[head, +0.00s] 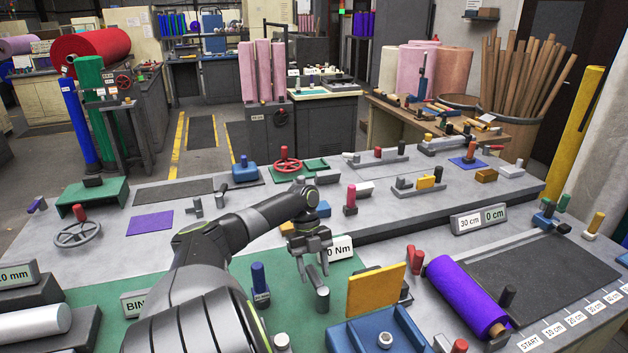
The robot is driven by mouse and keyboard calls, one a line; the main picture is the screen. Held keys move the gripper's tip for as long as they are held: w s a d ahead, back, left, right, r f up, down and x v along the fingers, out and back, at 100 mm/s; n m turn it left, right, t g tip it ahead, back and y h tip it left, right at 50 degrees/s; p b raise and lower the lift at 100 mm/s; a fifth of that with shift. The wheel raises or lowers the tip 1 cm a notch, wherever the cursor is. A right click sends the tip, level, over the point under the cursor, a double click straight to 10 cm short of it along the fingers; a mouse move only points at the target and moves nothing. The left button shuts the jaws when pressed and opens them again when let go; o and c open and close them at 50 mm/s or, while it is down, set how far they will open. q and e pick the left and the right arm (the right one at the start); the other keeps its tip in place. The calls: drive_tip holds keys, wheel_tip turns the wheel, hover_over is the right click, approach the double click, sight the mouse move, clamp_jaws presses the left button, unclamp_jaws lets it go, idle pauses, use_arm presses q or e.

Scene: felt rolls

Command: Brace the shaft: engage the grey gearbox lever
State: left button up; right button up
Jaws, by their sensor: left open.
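A grey lever (321,296) with a rounded cylindrical end stands on the green mat, in the middle of the head view. I take it to be the grey gearbox lever, but no label on it can be read. My left gripper (312,268) points down just above and behind this lever, with its fingers apart. In the picture the fingertips come close to the lever's upper part; I cannot tell whether they touch it. Nothing shows between the fingers. The shaft cannot be made out for certain. My right gripper is not in view.
A blue-handled lever (258,280) stands left of the grey one. An orange-yellow panel (376,290) and blue bracket (375,332) are close on the right, then a purple felt roll (466,297). A white Nm sign (343,248) is behind the gripper.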

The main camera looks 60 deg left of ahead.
use_arm(q)
drive_tip(key=s+b+v, duration=0.1)
drive_tip(key=b+v, duration=0.2)
drive_tip(key=v, duration=1.4)
drive_tip(key=shift+w+r, duration=0.2)
drive_tip(key=shift+w, duration=0.3)
